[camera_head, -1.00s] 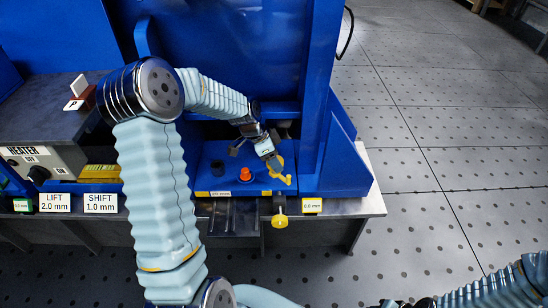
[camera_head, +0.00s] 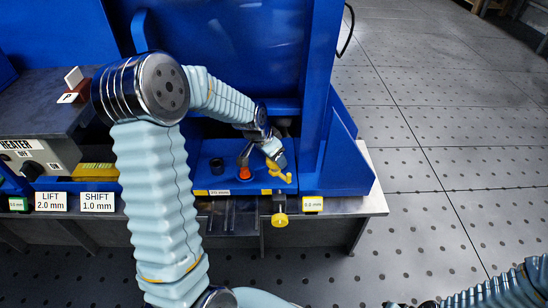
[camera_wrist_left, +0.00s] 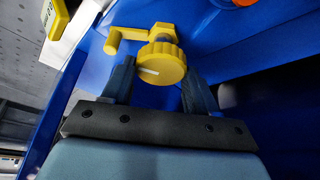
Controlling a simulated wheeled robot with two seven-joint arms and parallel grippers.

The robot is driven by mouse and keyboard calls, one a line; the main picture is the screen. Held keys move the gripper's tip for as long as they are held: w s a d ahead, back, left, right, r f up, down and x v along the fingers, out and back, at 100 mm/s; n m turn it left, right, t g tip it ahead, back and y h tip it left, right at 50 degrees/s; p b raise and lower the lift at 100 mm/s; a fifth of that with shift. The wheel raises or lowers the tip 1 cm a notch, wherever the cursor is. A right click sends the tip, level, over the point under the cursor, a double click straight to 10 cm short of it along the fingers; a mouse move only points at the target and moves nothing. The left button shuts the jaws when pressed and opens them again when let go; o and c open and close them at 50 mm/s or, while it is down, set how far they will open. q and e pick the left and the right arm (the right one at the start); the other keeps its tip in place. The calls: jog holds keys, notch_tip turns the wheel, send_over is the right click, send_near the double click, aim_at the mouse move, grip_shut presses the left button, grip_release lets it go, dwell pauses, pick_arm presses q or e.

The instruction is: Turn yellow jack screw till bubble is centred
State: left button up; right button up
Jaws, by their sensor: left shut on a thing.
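The yellow jack screw (camera_head: 283,174) sits on the blue base near its front right edge, partly hidden by my gripper in the head view. In the left wrist view the jack screw (camera_wrist_left: 160,62) is a ribbed round knob with a white mark and a crank handle off to its left. My left gripper (camera_head: 278,164) is shut on it. In the wrist view its two dark fingers (camera_wrist_left: 158,88) stand on either side of the knob. I cannot make out a bubble. My right gripper is out of view; only part of that arm shows at the lower right.
An orange part (camera_head: 245,173) and a black round part (camera_head: 216,165) stand left of the jack screw. A second yellow knob (camera_head: 280,220) hangs at the table's front edge beside a 0.0 mm label (camera_head: 313,204). A tall blue frame (camera_head: 313,100) rises close behind.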

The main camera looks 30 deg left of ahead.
pick_arm(q)
jog(key=n+y, duration=0.1)
jog(key=n, duration=0.1)
jog(key=shift+d+r+n, duration=0.1)
jog(key=shift+d+n, duration=0.05)
jog(key=shift+n, duration=0.25)
jog(key=n+y+p, duration=0.1)
jog(key=n, duration=0.1)
jog(key=shift+n, duration=0.4)
jog(key=n+y+p, duration=0.1)
jog(key=n, duration=0.2)
jog(key=shift+r+y+p, duration=0.1)
jog(key=shift+y+p, duration=0.2)
jog(key=shift+n+g+y+p, duration=0.5)
jog(key=shift+n+p, duration=0.3)
jog(key=shift+n, duration=1.1)
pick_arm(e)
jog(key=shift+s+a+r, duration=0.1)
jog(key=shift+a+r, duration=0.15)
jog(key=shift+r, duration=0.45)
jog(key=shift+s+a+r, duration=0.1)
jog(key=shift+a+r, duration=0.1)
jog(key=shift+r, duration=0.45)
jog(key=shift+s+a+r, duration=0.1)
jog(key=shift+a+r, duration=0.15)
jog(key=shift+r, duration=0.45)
pick_arm(q)
jog(key=shift+w, duration=0.1)
jog(key=o, duration=1.1)
jog(key=shift+c, duration=0.2)
